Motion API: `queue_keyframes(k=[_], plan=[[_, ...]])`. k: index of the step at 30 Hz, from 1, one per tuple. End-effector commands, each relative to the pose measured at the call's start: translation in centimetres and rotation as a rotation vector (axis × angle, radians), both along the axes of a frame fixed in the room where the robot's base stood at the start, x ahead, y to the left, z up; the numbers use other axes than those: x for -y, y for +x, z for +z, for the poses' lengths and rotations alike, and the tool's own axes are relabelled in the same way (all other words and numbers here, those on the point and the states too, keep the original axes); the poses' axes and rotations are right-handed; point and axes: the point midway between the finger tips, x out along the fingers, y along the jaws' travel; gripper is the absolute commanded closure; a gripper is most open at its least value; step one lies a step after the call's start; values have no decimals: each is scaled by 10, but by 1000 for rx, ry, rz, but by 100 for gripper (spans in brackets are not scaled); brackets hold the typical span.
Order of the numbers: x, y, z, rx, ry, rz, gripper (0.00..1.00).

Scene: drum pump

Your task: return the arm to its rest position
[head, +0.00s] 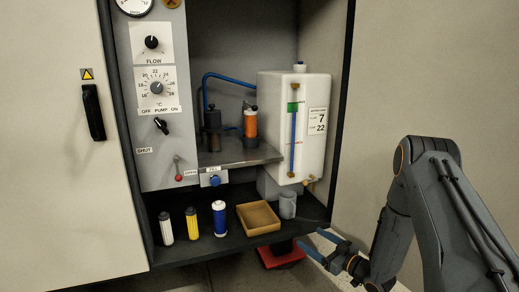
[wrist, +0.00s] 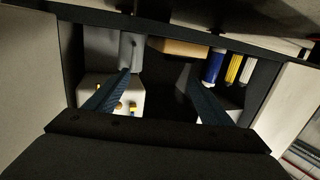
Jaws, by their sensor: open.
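My gripper (head: 310,238) is at the lower right in the head view, in front of the cabinet's lower shelf. Its two blue fingers are spread and nothing is between them. In the wrist view the fingers (wrist: 156,69) also stand apart and empty, pointing toward the cabinet. My arm comes in from the right edge of the head view, bent at the elbow. The gripper appears apart from the grey cup (head: 287,204) and the tan tray (head: 258,217).
White, yellow and blue cartridges (head: 219,219) stand on the lower shelf. A white tank (head: 312,110) and a pump shelf (head: 240,153) are above. A red object (head: 281,256) lies below the shelf. The cabinet's right wall (head: 420,80) is behind my arm.

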Motion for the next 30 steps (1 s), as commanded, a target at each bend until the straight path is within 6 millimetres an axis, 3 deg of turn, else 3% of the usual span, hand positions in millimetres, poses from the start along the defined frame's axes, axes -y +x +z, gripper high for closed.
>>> queue_keyframes(k=[11, 19, 25, 30], plan=[[-31, 27, 36, -81, -134, -29, 25], [-77, 39, 92, -202, -298, -83, 25], [-117, 19, 144, -331, -416, -137, 25], [-149, -22, 186, -453, -491, -174, 25]])
